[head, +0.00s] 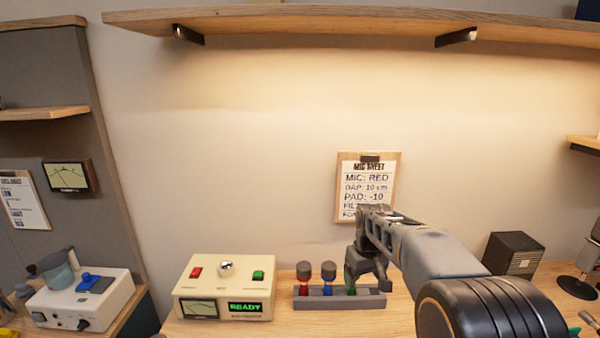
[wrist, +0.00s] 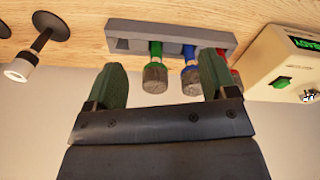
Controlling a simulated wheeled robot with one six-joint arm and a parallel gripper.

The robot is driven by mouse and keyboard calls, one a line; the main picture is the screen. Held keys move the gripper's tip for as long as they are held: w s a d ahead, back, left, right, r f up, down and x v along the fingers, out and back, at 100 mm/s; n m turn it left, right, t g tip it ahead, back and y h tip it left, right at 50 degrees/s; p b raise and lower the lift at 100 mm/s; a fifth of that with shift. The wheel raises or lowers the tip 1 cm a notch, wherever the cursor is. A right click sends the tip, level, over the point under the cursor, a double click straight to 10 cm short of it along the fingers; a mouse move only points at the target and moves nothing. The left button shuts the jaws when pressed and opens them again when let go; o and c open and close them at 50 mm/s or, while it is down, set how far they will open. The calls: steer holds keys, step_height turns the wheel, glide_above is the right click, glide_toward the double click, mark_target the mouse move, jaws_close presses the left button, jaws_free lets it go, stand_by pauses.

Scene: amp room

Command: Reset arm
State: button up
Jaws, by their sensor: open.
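My gripper (head: 372,262) hangs over the right part of the grey microphone rack (head: 322,300) in the head view. In the wrist view my gripper (wrist: 162,88) is open, its two green fingers apart with nothing held between them. The rack (wrist: 125,28) holds a red microphone (head: 304,279), a blue microphone (head: 328,279) and a green microphone (head: 350,279), which is partly hidden by my gripper in the head view. The green microphone also shows in the wrist view (wrist: 155,68), between the finger directions but apart from them. My arm reaches in from the lower right.
A cream box (head: 222,287) reading READY stands left of the rack. A dark box (head: 512,254) stands to the right. A MIC SHEET board (head: 365,185) hangs on the wall behind my gripper. A wooden shelf (head: 320,22) runs above. A white device (head: 80,300) stands far left.

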steer(key=s+r+m+t, duration=0.1)
steer(key=s+m+t, duration=0.2)
steer(key=s, duration=1.8)
steer(key=shift+s+r, duration=0.25)
steer(key=shift+r, duration=0.05)
stand_by(0.4)
